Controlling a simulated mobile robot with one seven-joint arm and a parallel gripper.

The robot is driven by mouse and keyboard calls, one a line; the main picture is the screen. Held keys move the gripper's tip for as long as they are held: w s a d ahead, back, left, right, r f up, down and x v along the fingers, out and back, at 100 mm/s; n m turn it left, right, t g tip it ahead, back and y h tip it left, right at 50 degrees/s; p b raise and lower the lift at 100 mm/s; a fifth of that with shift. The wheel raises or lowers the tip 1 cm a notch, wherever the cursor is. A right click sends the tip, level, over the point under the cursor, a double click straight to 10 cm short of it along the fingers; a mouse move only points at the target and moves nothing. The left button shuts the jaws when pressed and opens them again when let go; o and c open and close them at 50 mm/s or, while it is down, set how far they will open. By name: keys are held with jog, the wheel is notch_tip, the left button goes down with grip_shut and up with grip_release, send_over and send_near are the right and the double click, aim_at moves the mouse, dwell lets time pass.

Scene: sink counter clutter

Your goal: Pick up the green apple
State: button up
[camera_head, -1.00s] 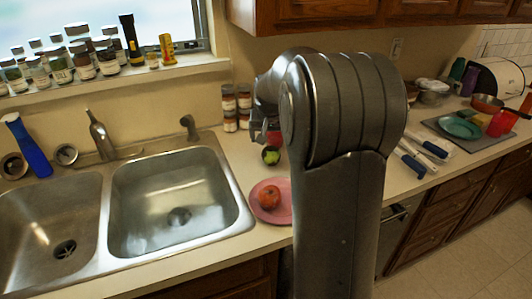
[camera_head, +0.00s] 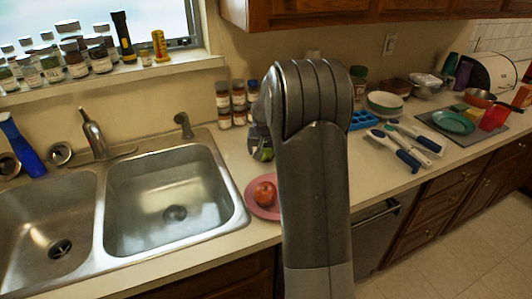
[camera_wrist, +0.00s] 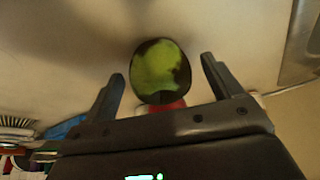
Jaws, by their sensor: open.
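The green apple (camera_wrist: 160,68) shows in the wrist view as a round, bright green thing with dark edges on the pale counter. It lies between and slightly beyond the two fingers of my gripper (camera_wrist: 162,70). The fingers are spread, with a visible gap on each side of it. In the head view only a small part of the green apple (camera_head: 264,154) shows, at the left edge of my arm and behind the pink plate. My arm hides most of the gripper there.
A pink plate (camera_head: 253,206) with a red apple (camera_head: 264,193) sits close in front. Spice jars (camera_head: 223,105) stand behind, by the wall. The sink (camera_head: 170,205) is to the left. Blue-handled utensils (camera_head: 408,157) lie to the right. A red thing (camera_wrist: 166,106) shows beside the green apple.

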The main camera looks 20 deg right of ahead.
jog(key=shift+w+d+f, duration=0.1)
jog(key=shift+w+f, duration=0.15)
jog(key=shift+f, duration=0.35)
jog(key=c, duration=1.1)
jog(key=shift+r, duration=0.2)
jog(key=shift+c, duration=0.2)
notch_tip(320, 180, up, 4)
jog(key=shift+r, duration=0.15)
jog(key=s+d+r, duration=0.6)
jog(key=s+d, duration=0.2)
jog(key=shift+s+r, duration=0.2)
